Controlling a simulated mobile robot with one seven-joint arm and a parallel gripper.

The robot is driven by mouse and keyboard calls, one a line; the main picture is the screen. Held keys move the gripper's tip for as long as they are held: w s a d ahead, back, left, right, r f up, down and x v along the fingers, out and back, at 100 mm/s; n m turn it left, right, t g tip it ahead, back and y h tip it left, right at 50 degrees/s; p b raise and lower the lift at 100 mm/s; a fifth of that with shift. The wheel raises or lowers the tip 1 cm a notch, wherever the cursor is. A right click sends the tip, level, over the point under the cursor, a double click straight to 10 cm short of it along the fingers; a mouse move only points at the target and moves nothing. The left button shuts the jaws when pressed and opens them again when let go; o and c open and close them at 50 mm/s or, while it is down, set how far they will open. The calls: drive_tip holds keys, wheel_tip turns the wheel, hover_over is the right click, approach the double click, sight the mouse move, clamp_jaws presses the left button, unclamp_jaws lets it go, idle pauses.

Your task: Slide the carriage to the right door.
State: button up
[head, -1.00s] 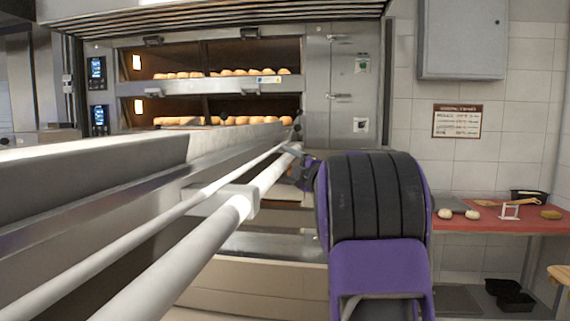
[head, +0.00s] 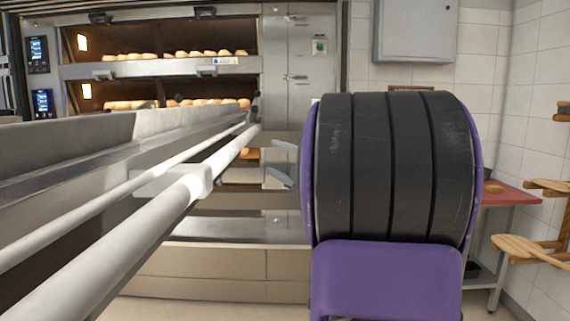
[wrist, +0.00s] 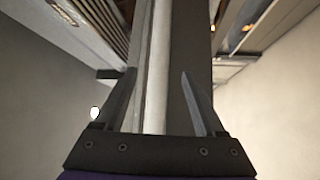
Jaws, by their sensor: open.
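The carriage (head: 70,150) appears to be the long grey body at left in the head view, reaching toward the ovens. A pale handle bar (head: 155,215) runs along its near side. My gripper (head: 281,163) is open and empty, to the right of the bar's far end, with a visible gap. In the wrist view, my gripper (wrist: 158,100) has its fingers spread, with the pale bar (wrist: 157,60) running between them in the picture; I cannot tell its depth. The oven's two decks (head: 160,70) show divided openings; I cannot tell which one is the right door.
Loaves (head: 205,53) lie inside the lit decks. A grey panel with handles (head: 290,65) stands right of them. A red-topped table (head: 505,194) and wooden peels (head: 530,248) are at the right. Floor shows between the oven base and table. My purple and black arm hides much of the right.

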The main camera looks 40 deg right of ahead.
drive_tip(key=shift+s+d+f, duration=0.15)
drive_tip(key=shift+s, duration=1)
